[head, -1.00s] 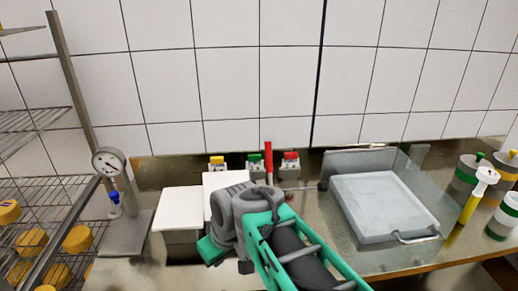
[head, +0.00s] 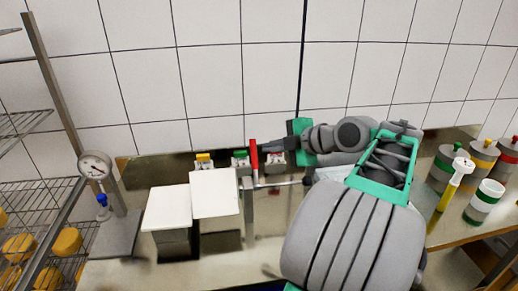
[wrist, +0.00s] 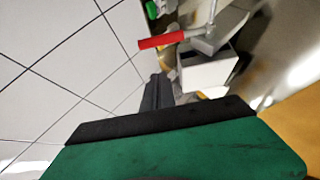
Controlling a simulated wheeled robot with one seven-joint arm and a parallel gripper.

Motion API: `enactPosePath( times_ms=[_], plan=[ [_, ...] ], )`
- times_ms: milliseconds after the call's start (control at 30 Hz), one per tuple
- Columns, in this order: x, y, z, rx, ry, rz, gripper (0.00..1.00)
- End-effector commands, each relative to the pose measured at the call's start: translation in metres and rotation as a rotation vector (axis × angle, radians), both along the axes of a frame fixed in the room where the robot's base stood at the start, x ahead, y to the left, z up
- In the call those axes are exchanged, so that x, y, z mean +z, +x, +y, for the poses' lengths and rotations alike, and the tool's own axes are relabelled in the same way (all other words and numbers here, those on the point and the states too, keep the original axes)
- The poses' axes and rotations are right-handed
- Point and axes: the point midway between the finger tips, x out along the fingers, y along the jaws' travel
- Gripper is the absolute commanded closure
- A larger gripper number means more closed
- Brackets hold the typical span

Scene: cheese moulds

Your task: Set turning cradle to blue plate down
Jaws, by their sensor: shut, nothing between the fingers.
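I take the turning cradle to be the crank assembly whose red handle (head: 254,160) points up, with a horizontal bar (head: 280,183) and a grey post (head: 248,215). The part of it to the right is hidden behind my arm, and no blue plate shows. My gripper (head: 266,150) is shut and empty, its fingers pointing left close to the red handle in the head view. In the wrist view, the shut fingers (wrist: 156,80) lie just below the red handle (wrist: 162,42); contact is not visible.
Two white-topped boxes (head: 214,194) stand left of the post. Small blocks with yellow, green and red tops line the wall; a dial gauge stand (head: 95,165) is at left. Bottles (head: 484,200) and a yellow tool stand at right. A cheese rack (head: 40,185) is far left.

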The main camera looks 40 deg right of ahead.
Motion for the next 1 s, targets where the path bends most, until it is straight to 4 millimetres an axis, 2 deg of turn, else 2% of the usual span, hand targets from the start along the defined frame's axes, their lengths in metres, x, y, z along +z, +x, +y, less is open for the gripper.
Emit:
enactPosePath(
  times_ms=[233, 400, 600, 1000],
  plan=[
    [-0.025, 0.047, 0.014, 0.005, 0.003, 0.003, 1.0],
    [-0.041, 0.064, -0.003, -0.001, 0.003, 0.004, 1.0],
    [-0.049, 0.071, -0.009, -0.001, 0.001, 0.002, 1.0],
    [-0.049, 0.072, -0.008, 0.001, 0.003, 0.006, 1.0]
  ],
)
